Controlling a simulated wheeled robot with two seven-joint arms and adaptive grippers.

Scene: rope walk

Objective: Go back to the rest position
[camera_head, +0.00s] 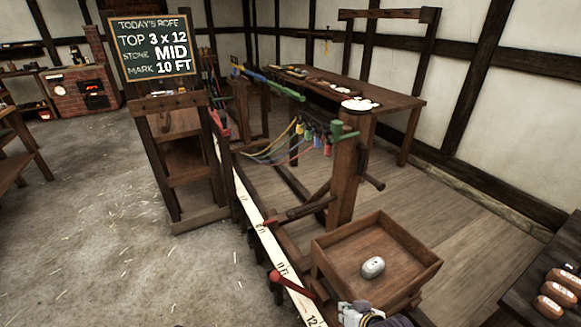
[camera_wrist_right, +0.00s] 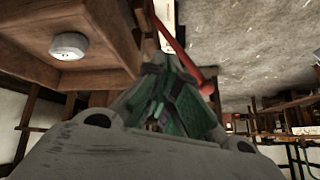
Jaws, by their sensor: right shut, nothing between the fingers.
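My right gripper (camera_wrist_right: 155,105) is shut and empty in the wrist view, its green-padded fingers together. In the head view only a grey and purple part of my right arm shows at the bottom edge, below the wooden tray. The tray (camera_head: 335,238) holds one silver-grey stone (camera_head: 373,267), which also shows in the wrist view (camera_wrist_right: 69,46), apart from the gripper. A red-tipped lever (camera_head: 290,284) is beside the tray, and its red bar (camera_wrist_right: 180,48) passes close beyond the fingers in the wrist view. My left gripper does not show.
A white marked scale (camera_head: 262,232) runs along the floor frame. A wooden post (camera_head: 345,185) with a green handle stands behind the tray. A chalkboard (camera_head: 152,48) tops a shelf stand. Brown weights (camera_head: 555,290) lie on a dark bench at right.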

